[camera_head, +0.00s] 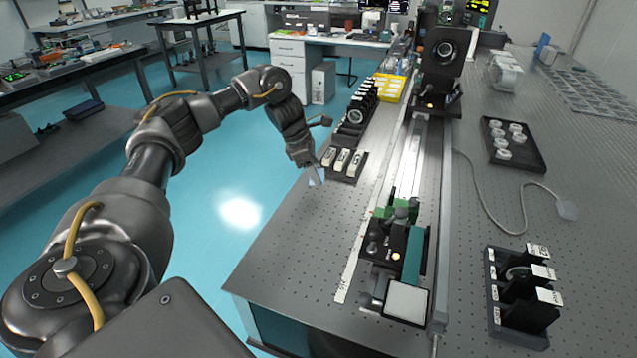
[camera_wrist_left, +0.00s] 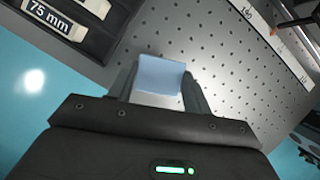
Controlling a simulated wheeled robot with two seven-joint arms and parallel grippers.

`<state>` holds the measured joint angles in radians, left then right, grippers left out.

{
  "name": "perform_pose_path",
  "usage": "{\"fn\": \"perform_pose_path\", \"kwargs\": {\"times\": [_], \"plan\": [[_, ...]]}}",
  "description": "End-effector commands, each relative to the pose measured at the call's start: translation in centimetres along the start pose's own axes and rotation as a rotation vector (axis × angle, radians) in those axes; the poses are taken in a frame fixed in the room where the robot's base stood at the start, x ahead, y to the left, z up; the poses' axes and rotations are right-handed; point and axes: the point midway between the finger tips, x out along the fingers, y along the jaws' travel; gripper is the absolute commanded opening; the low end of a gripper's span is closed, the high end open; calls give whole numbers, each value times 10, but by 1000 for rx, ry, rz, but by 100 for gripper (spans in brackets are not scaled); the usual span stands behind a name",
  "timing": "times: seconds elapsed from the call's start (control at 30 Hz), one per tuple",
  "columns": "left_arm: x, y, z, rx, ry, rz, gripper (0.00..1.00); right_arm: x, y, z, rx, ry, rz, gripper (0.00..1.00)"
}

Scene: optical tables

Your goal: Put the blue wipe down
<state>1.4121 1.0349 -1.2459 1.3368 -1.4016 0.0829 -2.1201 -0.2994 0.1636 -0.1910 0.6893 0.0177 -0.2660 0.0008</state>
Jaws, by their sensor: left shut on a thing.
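My left gripper (camera_head: 313,176) is over the left edge of the perforated optical table (camera_head: 290,255), beside a small dark tray. In the left wrist view, the left gripper (camera_wrist_left: 160,82) is shut on the blue wipe (camera_wrist_left: 160,75), a pale blue square between its two fingers. In the head view the wipe (camera_head: 316,177) shows only as a small pale patch at the fingertips. I cannot tell whether the wipe touches the table. My right gripper is in neither view.
The dark tray (camera_head: 345,177) with white-labelled pieces stands next to the gripper; the left wrist view shows a "75 mm" label (camera_wrist_left: 47,18). A long rail (camera_head: 450,200) with optics runs along the table. Bare table lies between gripper and the green-and-black device (camera_head: 385,240).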

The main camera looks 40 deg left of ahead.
Motion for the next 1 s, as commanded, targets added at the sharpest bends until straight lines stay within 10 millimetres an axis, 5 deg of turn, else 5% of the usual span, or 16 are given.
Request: {"fn": "perform_pose_path", "kwargs": {"times": [0.2, 0.4, 0.93, 0.97, 1.0], "plan": [[5, 1, 3, 2, -1, -1, 25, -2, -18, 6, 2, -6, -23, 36], [31, 3, -3, 0, 3, -2, 25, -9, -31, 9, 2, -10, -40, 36], [46, 3, -8, 2, 0, 0, 25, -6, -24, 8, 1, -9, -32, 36], [45, 3, -7, 2, -1, 1, 53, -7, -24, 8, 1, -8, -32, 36], [45, 3, -7, 2, 0, 1, 59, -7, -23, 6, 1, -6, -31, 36]]}}
